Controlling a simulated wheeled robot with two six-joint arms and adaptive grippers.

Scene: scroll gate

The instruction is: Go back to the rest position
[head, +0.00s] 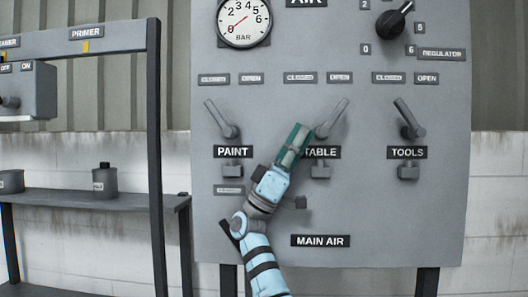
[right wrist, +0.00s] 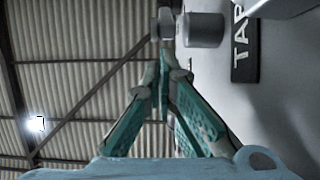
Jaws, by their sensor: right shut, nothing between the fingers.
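My right gripper (head: 301,134) is in front of the grey panel (head: 440,200), shut and empty, just left of the TABLE lever's pivot. Its shut fingers also show in the right wrist view (right wrist: 162,80). The TABLE lever (head: 334,115) leans up and right, toward its OPEN label. The PAINT lever (head: 221,118) and the TOOLS lever (head: 408,118) lean up and left, toward CLOSED. I cannot tell whether the fingers touch the TABLE lever. My right arm hides part of the panel above the MAIN AIR label (head: 320,240). My left gripper is out of view.
A pressure gauge (head: 244,22) and a regulator knob (head: 394,20) are high on the panel. A dark-framed rack with a shelf (head: 120,202) holding small cans (head: 104,180) stands at left. In the right wrist view, a grey cylinder (right wrist: 203,30) is near the fingertips.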

